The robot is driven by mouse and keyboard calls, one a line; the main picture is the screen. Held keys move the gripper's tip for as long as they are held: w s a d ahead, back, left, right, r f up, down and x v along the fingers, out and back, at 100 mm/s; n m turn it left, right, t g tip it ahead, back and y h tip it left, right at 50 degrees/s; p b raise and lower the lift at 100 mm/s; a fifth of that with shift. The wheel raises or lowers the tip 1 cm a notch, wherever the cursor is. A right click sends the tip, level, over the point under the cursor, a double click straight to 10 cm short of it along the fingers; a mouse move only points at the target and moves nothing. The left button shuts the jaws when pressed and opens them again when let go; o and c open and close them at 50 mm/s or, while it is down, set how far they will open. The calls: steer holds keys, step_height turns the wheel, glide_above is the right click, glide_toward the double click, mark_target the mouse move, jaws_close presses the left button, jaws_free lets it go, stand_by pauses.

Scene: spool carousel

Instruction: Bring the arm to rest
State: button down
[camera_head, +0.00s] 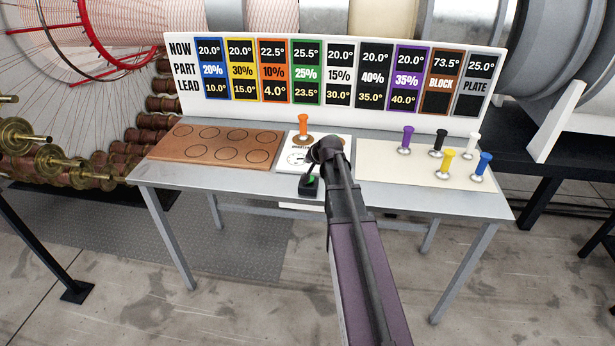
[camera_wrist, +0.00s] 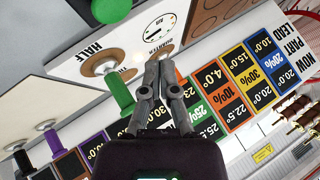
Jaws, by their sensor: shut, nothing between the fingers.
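My gripper (camera_wrist: 165,62) is shut and empty in the wrist view, its two grey fingers together above the white gauge plate (camera_wrist: 185,28). In the head view my arm reaches over the table from the bottom, and its dark wrist end hides the gripper. An orange spool (camera_head: 303,124) stands upright on the white plate, just behind and left of my arm. A green spool (camera_wrist: 120,96) stands on a round metal seat by the "HALF" label, left of the fingers. I cannot tell the height of the fingers above the plate.
A grey table (camera_head: 250,181) carries a brown board (camera_head: 215,146) with empty ringed places. A cream board (camera_head: 385,172) at right holds several upright spools. A black box with a green button (camera_head: 311,181) sits left of my arm. A colour-coded sign (camera_head: 335,108) stands along the back.

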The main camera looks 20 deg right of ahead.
stand_by(0.7)
steer(key=s+a+f+n+g, duration=0.2)
steer(key=s+a+n+g, duration=0.2)
steer(key=s+a, duration=0.7)
steer(key=s+a+f+n+g, duration=0.3)
steer(key=s+a+n+g, duration=0.1)
steer(key=s+a, duration=0.8)
steer(key=shift+s+f+n+g, duration=0.35)
steer(key=shift+s+g, duration=0.25)
steer(key=shift+s, duration=0.6)
